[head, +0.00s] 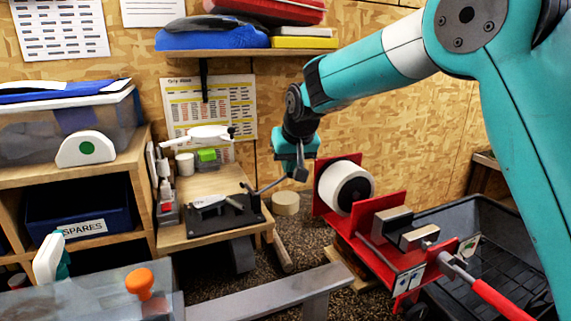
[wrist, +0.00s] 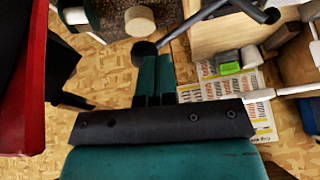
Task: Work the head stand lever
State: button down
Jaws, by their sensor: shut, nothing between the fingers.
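The head stand is a black base plate (head: 222,218) on a small wooden table, with grey metal parts on top. Its lever, a thin dark rod (head: 268,187), slants up to the right and ends in a dark knob (head: 300,174). In the wrist view the rod (wrist: 190,25) runs down to the knob (wrist: 143,48) by my fingertips. My gripper (head: 297,164) is shut and empty, pointing down just at the knob. It shows in the wrist view as teal fingers (wrist: 153,62) side by side. I cannot tell whether they touch the knob.
A red machine (head: 375,225) with a white roll stands close to the right of my gripper. A round wooden block (head: 285,203) sits below. A white lamp-like arm (head: 205,133), a green box (head: 207,155) and a poster (head: 240,100) are behind the table. A loaded shelf (head: 245,52) is above.

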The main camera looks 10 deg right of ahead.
dwell(0.5)
jog(key=b+v, duration=0.1)
jog(key=v, duration=1)
jog(key=a+r+n+h+p, duration=0.2)
jog(key=a+h+p, duration=0.1)
jog(key=a+p, duration=0.25)
jog(key=s+d+p+x, duration=0.1)
jog(key=p+x, duration=0.2)
jog(key=x, duration=1)
jog(key=shift+d+f+g, duration=0.35)
jog(key=shift+g, duration=0.05)
jog(key=shift+w, duration=0.1)
